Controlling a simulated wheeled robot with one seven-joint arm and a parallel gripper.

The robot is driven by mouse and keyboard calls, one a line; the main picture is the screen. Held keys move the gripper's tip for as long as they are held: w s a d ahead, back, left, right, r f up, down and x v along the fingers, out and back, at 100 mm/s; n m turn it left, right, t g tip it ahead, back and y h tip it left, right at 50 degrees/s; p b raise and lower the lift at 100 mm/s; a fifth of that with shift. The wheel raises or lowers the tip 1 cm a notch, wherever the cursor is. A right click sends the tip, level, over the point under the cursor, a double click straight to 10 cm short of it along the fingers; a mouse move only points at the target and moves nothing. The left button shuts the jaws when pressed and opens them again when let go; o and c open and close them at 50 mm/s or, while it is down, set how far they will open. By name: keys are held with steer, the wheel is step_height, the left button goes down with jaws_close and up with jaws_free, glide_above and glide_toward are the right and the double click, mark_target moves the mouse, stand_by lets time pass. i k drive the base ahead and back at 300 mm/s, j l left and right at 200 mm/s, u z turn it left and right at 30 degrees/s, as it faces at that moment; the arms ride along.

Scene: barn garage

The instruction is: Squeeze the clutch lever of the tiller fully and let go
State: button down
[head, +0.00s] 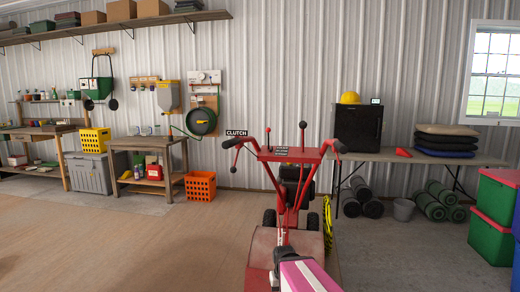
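The red tiller (291,157) stands upright in the middle of the head view, its handlebars towards me. My arm, pink and white with a dark end, comes up from the bottom of the view. My gripper (284,252) appears to be at that dark end, in front of the tiller's body and well below the handlebars. It touches neither grip nor lever. Its fingers are too small to read.
A long table (420,156) with a black cabinet (358,127) stands behind right. Green and red bins (493,222) stand at far right. A workbench (150,142) and orange crate (200,187) are behind left. The wooden floor (130,240) left of the tiller is clear.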

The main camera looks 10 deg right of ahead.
mark_target(233, 170)
steer(key=l+u, duration=0.15)
steer(key=u, duration=0.3)
steer(key=i+l+u, duration=0.1)
steer(key=u, duration=0.35)
steer(key=l+u, duration=0.2)
steer(key=u, duration=0.25)
steer(key=l+u, duration=0.2)
steer(key=u, duration=0.2)
steer(key=l+u, duration=0.1)
steer(key=l, duration=0.3)
steer(key=k+l+u, duration=0.15)
steer(key=l, duration=0.25)
steer(key=l+u, duration=0.1)
steer(key=l, duration=0.3)
steer(key=k+l+u, duration=0.1)
steer(key=l, duration=0.25)
steer(key=k+l+u, duration=0.15)
steer(key=l, duration=0.25)
